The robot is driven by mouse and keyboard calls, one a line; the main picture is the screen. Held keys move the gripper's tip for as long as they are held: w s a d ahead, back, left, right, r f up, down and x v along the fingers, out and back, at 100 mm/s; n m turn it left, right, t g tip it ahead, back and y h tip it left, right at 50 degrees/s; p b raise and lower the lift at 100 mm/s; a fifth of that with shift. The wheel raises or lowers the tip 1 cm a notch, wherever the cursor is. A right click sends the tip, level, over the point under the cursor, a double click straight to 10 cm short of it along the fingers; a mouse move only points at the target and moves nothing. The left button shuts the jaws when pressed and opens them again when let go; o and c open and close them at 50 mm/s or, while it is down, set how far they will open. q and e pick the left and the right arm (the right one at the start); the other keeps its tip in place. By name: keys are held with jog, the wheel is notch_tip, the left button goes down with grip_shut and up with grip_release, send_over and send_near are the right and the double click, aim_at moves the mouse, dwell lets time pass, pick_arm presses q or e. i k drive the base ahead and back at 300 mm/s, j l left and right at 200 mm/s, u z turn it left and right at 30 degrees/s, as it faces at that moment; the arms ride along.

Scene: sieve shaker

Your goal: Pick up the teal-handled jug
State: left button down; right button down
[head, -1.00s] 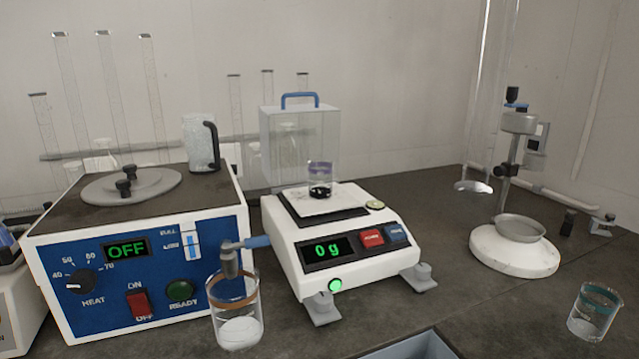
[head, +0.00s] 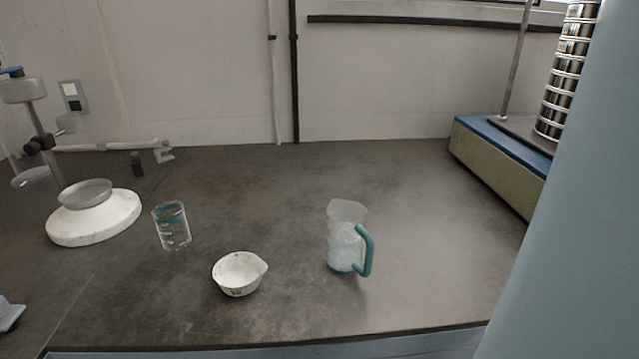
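The teal-handled jug (head: 345,238) stands upright on the dark bench, right of the middle in the head view. It is clear with a whitish look, and its teal handle (head: 366,250) points to the right and toward me. Nothing touches it. Neither of my grippers shows in the head view.
A white spouted bowl (head: 240,274) and a teal-banded beaker (head: 172,228) stand left of the jug. A stand with a round white base (head: 94,218) is at the far left. A sieve shaker (head: 500,160) stands at the back right. The bench front edge is close below the jug.

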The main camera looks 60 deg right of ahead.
aim_at(346, 233)
jog(key=z, duration=1.9)
jog(key=k+l, duration=0.05)
jog(key=l, duration=0.05)
